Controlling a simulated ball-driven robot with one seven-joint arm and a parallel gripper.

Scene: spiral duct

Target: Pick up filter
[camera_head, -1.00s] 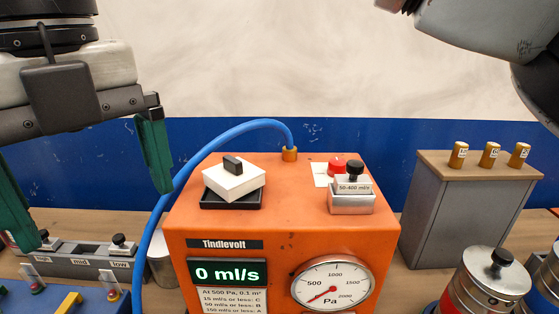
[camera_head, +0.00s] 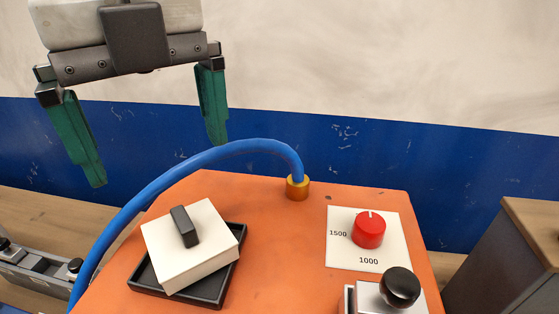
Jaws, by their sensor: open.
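The filter appears to be the white square block (camera_head: 205,258) with a black handle (camera_head: 185,226) on top. It sits turned askew on a black tray (camera_head: 236,240) on the orange machine's top, at the lower left of the head view. My gripper (camera_head: 158,160) is open and empty, with green fingers pointing down. In the picture it is above and a little left of the white block, clear of it. The depth between them is hard to tell.
A blue hose (camera_head: 228,150) arches from a brass fitting (camera_head: 297,188) on the orange machine (camera_head: 290,245) past the block's far side. A red knob (camera_head: 369,229) and a black-knobbed part (camera_head: 399,288) stand to the right. A grey box (camera_head: 515,260) is at far right.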

